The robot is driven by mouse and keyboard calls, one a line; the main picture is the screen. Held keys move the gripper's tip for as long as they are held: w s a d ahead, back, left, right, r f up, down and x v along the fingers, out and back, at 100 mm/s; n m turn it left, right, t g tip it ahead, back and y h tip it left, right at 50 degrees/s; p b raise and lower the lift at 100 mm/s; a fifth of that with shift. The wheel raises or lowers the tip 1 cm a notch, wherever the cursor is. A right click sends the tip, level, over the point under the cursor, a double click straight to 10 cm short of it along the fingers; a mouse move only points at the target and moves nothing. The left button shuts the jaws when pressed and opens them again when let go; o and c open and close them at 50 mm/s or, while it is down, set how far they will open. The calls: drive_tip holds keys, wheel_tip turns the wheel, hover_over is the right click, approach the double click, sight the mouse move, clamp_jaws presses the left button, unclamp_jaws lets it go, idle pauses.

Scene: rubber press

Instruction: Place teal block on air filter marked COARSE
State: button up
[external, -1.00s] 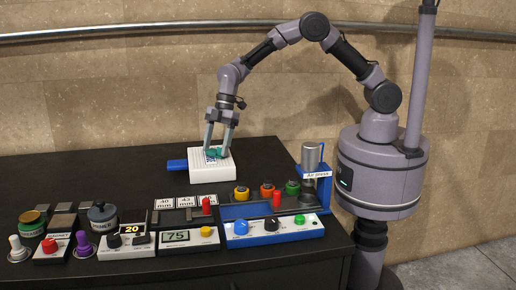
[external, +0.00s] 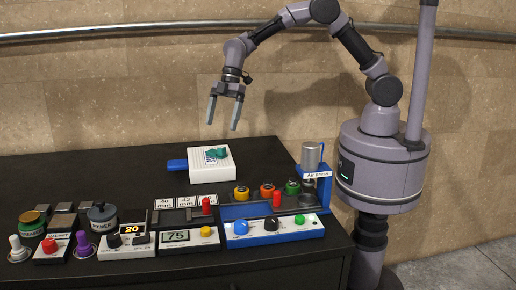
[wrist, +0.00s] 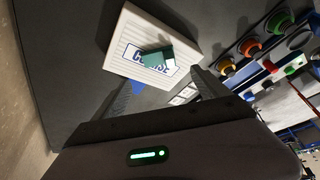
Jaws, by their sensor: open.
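The teal block (external: 217,153) rests on top of the white air filter (external: 209,174). In the wrist view the teal block (wrist: 157,57) lies across the label on the filter (wrist: 178,25) and covers its middle letters; "CO" and "SE" show on either side. The block looks apart from my fingers. My gripper (external: 223,127) is open and empty, raised above the filter and pointing down. Its fingers also show in the wrist view on both sides below the filter.
The air press (external: 314,170) stands at the table's right end. Control boxes with knobs and buttons (external: 273,230) line the front. The black table (external: 90,175) is clear left of the filter.

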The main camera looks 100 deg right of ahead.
drive_tip(key=s+a+r+m+t, duration=0.1)
drive_tip(key=s+a+r+m, duration=0.25)
drive_tip(key=s+r, duration=0.45)
drive_tip(key=s+a+r+m, duration=0.3)
drive_tip(key=s+a+r, duration=0.1)
drive_tip(key=s+r, duration=0.45)
drive_tip(key=s+a+f+m+t+h, duration=0.1)
drive_tip(key=s+m, duration=0.6)
drive_tip(key=s, duration=1)
drive_tip(key=shift+a+f+t, duration=0.3)
drive_tip(key=shift+a+f, duration=0.45)
drive_tip(key=shift+a, duration=0.15)
wheel_tip(320, 180, down, 7)
drive_tip(key=b, duration=0.7)
drive_tip(key=shift+f, duration=0.15)
